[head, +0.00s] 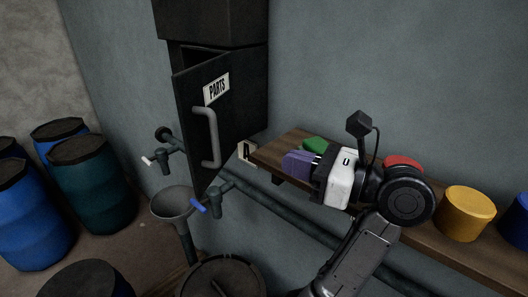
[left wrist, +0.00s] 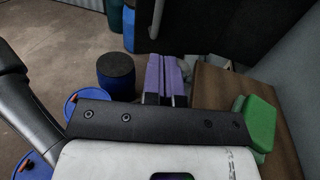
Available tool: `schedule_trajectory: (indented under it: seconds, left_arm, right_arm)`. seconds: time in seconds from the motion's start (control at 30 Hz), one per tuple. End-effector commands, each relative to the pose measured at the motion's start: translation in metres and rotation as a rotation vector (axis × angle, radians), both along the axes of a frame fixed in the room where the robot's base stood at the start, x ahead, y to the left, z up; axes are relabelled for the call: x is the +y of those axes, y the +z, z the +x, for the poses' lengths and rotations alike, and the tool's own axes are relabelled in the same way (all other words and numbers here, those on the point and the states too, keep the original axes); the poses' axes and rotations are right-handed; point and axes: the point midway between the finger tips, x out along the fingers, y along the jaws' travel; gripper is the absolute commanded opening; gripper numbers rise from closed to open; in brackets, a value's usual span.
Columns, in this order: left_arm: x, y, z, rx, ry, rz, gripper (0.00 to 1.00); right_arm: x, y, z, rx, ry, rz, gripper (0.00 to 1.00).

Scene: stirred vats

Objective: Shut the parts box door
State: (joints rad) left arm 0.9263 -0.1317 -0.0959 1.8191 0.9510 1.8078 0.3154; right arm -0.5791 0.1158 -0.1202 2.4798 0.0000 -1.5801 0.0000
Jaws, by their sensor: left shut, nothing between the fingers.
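The parts box (head: 212,22) is a dark cabinet on the wall, at the upper left of the head view. Its black door (head: 238,115) bears a white PARTS label and stands partly open, its left edge swung out from the box. A grey bar handle (head: 211,138) runs upright on the door; it also shows at the top of the left wrist view (left wrist: 156,18). My left gripper (head: 293,161) has purple fingers, shut and empty, pointing toward the door. It is right of the handle, over the shelf's left end, apart from the door. My right gripper is not in view.
A wooden shelf (head: 462,249) runs along the wall, with a green block (head: 315,144), a red piece (head: 403,161) and a yellow tub (head: 465,213). Pipes with taps and a funnel (head: 175,203) are below the door. Blue barrels (head: 33,224) stand left.

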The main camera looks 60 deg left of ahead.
Motion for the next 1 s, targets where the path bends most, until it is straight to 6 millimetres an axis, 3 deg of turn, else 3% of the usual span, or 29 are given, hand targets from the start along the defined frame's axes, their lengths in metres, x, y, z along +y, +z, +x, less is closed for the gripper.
schedule_trajectory:
  seconds: [0.6, 1.0]
  left_arm:
    - [0.092, 0.005, -0.050, 0.004, 0.003, 0.005, 0.00]
    - [0.115, 0.001, -0.063, 0.002, 0.001, 0.004, 0.00]
  right_arm:
    - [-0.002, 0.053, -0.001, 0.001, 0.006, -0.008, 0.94]
    - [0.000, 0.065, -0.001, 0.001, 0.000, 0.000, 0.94]
